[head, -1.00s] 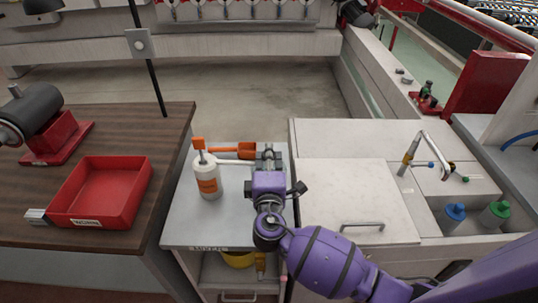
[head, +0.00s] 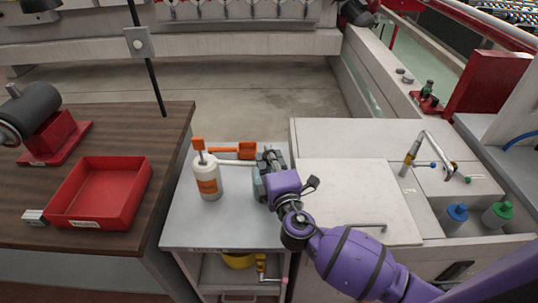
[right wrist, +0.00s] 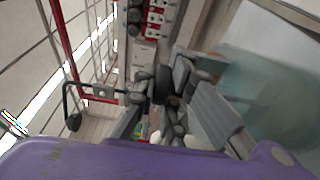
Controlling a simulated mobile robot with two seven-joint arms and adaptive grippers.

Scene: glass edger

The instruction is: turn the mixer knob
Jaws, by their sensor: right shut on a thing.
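My right gripper (head: 270,161) is at the far right part of the small grey stand (head: 225,232). A grey block (head: 259,187), which may be the mixer, shows just left of the gripper. In the right wrist view my gripper (right wrist: 168,102) has its grey fingers closed around a small dark round part, which looks like the mixer knob (right wrist: 173,100). The fingers and wrist hide most of the knob, and its angle cannot be read. My left gripper is in neither view.
A white bottle with an orange top (head: 207,175) and an orange scoop (head: 236,151) are left of the gripper. A red tray (head: 100,192) lies on the brown bench (head: 165,150). Right of the stand is a pale cabinet (head: 345,190) with a handle and a tap (head: 412,152).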

